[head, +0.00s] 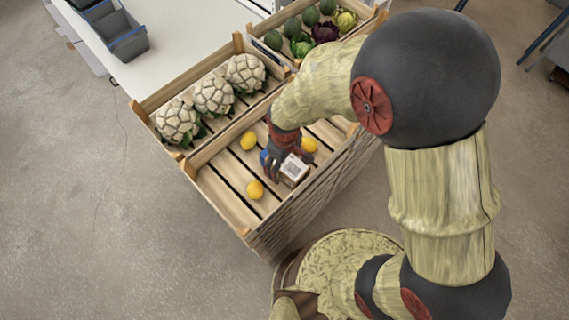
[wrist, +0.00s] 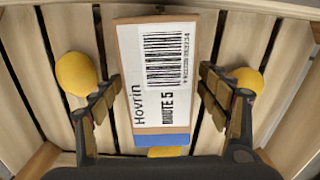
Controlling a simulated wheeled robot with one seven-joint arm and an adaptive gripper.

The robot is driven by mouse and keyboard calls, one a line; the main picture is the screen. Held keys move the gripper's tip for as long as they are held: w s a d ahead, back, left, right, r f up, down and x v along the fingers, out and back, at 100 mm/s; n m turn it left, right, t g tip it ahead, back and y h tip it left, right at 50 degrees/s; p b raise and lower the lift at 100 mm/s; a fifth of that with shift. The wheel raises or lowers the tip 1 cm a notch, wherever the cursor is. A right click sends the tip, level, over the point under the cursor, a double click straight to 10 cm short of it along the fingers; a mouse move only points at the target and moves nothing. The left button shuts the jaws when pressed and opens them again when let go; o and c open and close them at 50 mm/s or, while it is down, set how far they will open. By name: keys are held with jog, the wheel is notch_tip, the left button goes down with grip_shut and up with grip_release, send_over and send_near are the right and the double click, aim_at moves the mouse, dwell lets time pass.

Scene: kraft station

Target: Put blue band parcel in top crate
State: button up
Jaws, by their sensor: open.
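The blue band parcel (head: 293,171) is a small box with a white label in the slatted wooden crate (head: 222,207) at the front. In the wrist view, the parcel (wrist: 165,100) shows its barcode label, with the blue band at the lower end. My gripper (head: 284,160) is inside the crate's outline at the parcel. In the wrist view my gripper (wrist: 160,82) is open, one finger on each side of the parcel, with small gaps visible. The parcel's underside is hidden, so I cannot tell whether it rests fully on the slats.
Yellow lemons (head: 255,189) lie around the parcel; one lemon (wrist: 76,73) is close outside the left finger. Behind are a crate of cauliflowers (head: 213,94) and a crate of green and purple vegetables (head: 325,32). Grey bins (head: 127,43) stand on a white table.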

jog(key=shift+c, duration=0.2)
jog(key=c, duration=1.6)
